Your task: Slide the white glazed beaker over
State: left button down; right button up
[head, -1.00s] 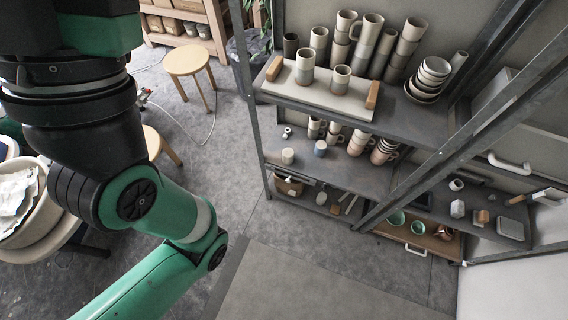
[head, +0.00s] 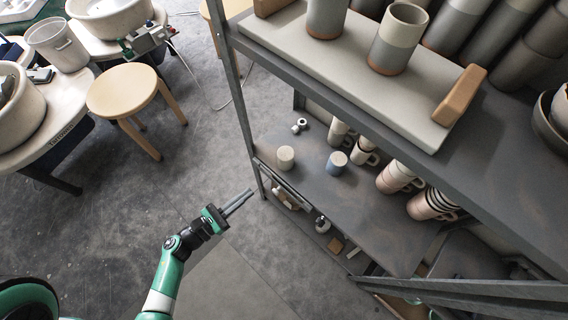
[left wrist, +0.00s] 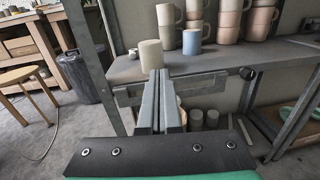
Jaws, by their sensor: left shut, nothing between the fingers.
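The white glazed beaker (head: 285,157) stands upright on the middle shelf (head: 310,190) near its front left corner. A blue beaker (head: 337,162) stands to its right, apart from it. My left gripper (head: 250,194) is in front of the shelf, shut and empty, pointing toward the shelf edge. In the left wrist view the white beaker (left wrist: 151,55) shows just beyond the closed fingertips (left wrist: 161,74), with the blue beaker (left wrist: 191,42) behind to the right. Whether the fingertips touch the beaker cannot be told there; the head view shows them clear of it. My right gripper is not in view.
Stacked cups and mugs (head: 400,178) fill the back and right of the middle shelf. A small metal part (head: 299,126) lies behind the white beaker. A steel upright (head: 241,95) bounds the shelf's left side. The upper shelf holds a board (head: 340,75) with cups. Open floor lies left.

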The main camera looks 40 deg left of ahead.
pick_arm(q)
notch_tip(320, 180, down, 3)
jog(key=s+y, duration=0.1)
jog(key=s, duration=0.1)
jog(key=n+b, duration=0.1)
send_near(279, 163)
jog(key=w, duration=0.7)
jog(key=shift+d, duration=0.15)
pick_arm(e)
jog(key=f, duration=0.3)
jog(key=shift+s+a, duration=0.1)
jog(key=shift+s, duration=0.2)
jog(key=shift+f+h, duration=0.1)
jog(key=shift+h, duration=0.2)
